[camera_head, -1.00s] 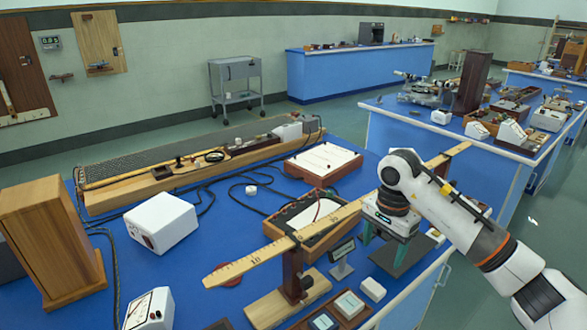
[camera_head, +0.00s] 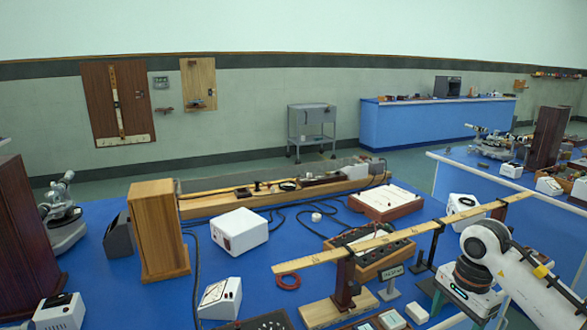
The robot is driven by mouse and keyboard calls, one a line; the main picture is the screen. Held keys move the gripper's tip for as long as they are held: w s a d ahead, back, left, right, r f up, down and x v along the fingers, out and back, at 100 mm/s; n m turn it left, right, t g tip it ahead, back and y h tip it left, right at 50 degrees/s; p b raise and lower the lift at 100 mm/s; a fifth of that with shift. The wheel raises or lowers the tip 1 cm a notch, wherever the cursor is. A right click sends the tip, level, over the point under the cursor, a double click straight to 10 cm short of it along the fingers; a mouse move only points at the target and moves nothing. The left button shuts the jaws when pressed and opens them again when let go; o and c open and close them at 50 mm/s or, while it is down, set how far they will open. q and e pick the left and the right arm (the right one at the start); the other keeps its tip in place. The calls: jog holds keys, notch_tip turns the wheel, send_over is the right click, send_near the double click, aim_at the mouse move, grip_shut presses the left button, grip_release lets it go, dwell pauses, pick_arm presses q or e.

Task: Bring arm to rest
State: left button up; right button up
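My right arm comes in from the lower right, its white wrist bent downward over the blue bench's right side. My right gripper (camera_head: 467,314) hangs below the wrist at the bottom edge. Its teal fingers look spread apart, with nothing visible between them; the tips are partly cut off or hidden. A long wooden rule (camera_head: 340,251) on dark stands lies left of and behind the wrist. My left arm and gripper are not in view.
The blue bench (camera_head: 262,268) carries a white box (camera_head: 239,231), a wooden cabinet (camera_head: 159,229), a long wooden-based apparatus (camera_head: 223,204), a red-brown tray (camera_head: 385,202) and loose cables. Small meters and boxes crowd the front. Another bench (camera_head: 465,181) stands at the right, with floor between.

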jog(key=s+a+f+m+t+y, duration=0.15)
jog(key=a+y, duration=0.85)
jog(key=a, duration=1)
jog(key=s+a+r+m+t+y, duration=0.1)
jog(key=a+r+m+t+y, duration=0.3)
jog(key=m, duration=0.3)
jog(key=a+r+m+t+y, duration=0.2)
jog(key=r+m+t+y, duration=0.2)
jog(key=r+m, duration=0.25)
jog(key=d+f+m+t+h, duration=0.4)
jog(key=d+m+h, duration=0.4)
jog(key=m, duration=0.7)
jog(key=d+f+m+t+h, duration=0.5)
jog(key=m+h, duration=0.5)
jog(key=m, duration=0.4)
jog(key=s+d+f+m+g+h, duration=0.2)
jog(key=s+d+f+m+g, duration=0.2)
jog(key=s+f+m+g, duration=0.25)
jog(key=s+a+f+m+g+y, duration=0.2)
jog(key=s+f+m+g, duration=0.6)
jog(key=s, duration=0.9)
notch_tip(320, 180, down, 30)
jog(key=s+n+g, duration=0.2)
jog(key=s+d+f+g+p, duration=0.1)
jog(key=s+d+f, duration=0.2)
jog(key=s+f, duration=1.1)
jog(key=shift+s+f+h, duration=0.2)
jog(key=shift+s+h, duration=0.1)
jog(key=shift+s, duration=0.6)
